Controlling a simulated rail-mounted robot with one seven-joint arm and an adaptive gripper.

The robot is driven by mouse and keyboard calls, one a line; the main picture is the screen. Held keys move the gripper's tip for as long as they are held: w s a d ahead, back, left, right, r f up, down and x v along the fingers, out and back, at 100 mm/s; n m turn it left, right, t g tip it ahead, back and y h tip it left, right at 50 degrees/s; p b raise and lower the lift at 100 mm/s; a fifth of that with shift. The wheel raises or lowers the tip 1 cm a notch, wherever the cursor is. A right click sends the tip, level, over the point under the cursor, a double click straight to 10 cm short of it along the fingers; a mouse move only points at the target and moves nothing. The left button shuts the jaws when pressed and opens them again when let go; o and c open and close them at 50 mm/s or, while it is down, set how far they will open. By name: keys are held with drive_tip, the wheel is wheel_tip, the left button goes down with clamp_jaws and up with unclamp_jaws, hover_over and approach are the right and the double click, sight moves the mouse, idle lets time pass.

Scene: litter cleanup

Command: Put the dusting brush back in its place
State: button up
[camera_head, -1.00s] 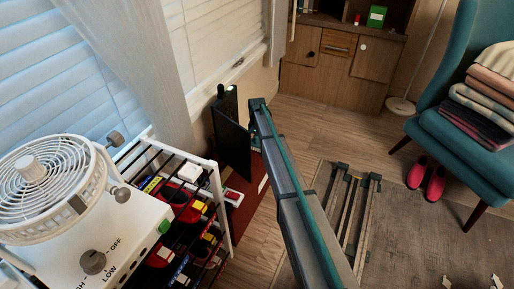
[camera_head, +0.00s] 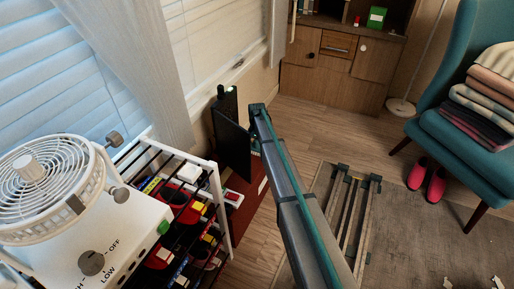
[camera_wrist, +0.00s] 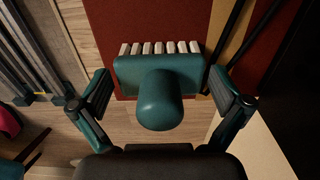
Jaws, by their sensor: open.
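The dusting brush (camera_wrist: 158,72) shows in the wrist view as a teal head with a rounded teal handle end toward the camera. A row of white bristle tufts runs along its far edge, over a dark red surface (camera_wrist: 110,30). My gripper (camera_wrist: 163,104) is open, with one finger to the left of the brush and one to the right. Gaps show between both fingers and the brush. I cannot tell whether the brush rests on the red surface. In the head view my arm hides most of this spot.
In the head view a white-framed rack (camera_head: 224,210) holding several items stands left, with a white fan (camera_head: 45,185) near it. A dark upright panel (camera_head: 232,145) stands close to the arm. A teal chair (camera_head: 460,135) is right. Wooden floor (camera_head: 310,120) is open toward the cabinet (camera_head: 335,70).

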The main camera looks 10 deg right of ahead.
wheel_tip(320, 180, up, 12)
drive_tip(key=p, duration=0.3)
drive_tip(key=shift+r, duration=0.15)
idle(0.4)
